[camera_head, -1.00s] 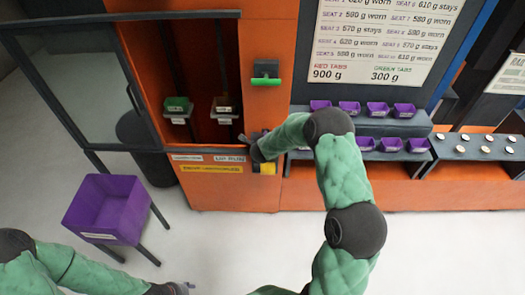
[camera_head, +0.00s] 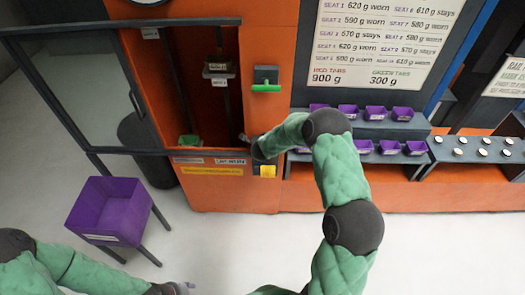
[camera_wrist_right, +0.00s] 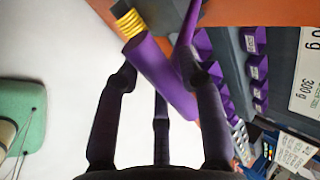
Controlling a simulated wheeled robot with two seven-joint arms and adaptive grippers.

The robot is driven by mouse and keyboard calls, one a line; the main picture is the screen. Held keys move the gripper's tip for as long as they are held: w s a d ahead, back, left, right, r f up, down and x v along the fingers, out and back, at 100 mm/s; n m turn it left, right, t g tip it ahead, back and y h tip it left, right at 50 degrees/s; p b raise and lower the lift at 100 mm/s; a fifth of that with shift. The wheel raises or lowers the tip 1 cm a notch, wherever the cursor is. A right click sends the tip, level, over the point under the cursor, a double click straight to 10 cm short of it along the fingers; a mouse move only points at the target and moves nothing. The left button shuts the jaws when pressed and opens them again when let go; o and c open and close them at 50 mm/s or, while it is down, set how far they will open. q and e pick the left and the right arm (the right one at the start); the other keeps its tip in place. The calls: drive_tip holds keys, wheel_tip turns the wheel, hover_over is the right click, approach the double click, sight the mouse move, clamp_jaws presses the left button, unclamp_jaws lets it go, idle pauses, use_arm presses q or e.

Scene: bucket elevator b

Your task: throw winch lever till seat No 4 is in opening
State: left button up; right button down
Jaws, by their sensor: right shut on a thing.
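My right gripper (camera_wrist_right: 160,80) is shut on a purple bar, which I take to be the winch lever's grip (camera_wrist_right: 158,75); its dark fingers are on either side of it. In the head view my right gripper (camera_head: 250,143) is at the front of the orange housing, right of the opening (camera_head: 203,115), and my arm mostly hides the lever. In the opening a dark seat (camera_head: 218,72) with white labels hangs high at right. A seat with a green piece (camera_head: 189,140) is low at left. The seat numbers are unreadable. My left gripper (camera_head: 182,289) is at the bottom edge, its jaws unclear.
A green-handled device (camera_head: 266,86) is above my right gripper. A purple bin (camera_head: 108,210) stands on legs at front left, by an open glass door (camera_head: 75,85). Several small purple trays (camera_head: 375,112) and a shelf of pale discs (camera_head: 480,148) are at right.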

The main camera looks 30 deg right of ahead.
drive_tip(key=shift+c, duration=2)
unclamp_jaws()
drive_tip(key=shift+w+d+r, duration=0.4)
drive_tip(key=shift+d+r, duration=0.15)
drive_tip(key=shift+d+f, duration=0.1)
drive_tip(key=shift+d, duration=0.05)
drive_tip(key=shift+a, duration=0.3)
drive_tip(key=shift+s+f, duration=0.1)
drive_tip(key=shift+f, duration=0.05)
drive_tip(key=shift+a, duration=0.1)
drive_tip(key=shift+s+a, duration=0.1)
drive_tip(key=shift+s, duration=0.05)
drive_tip(key=v, duration=1.1)
drive_tip(key=shift+s+r, duration=0.25)
drive_tip(key=shift+r, duration=0.05)
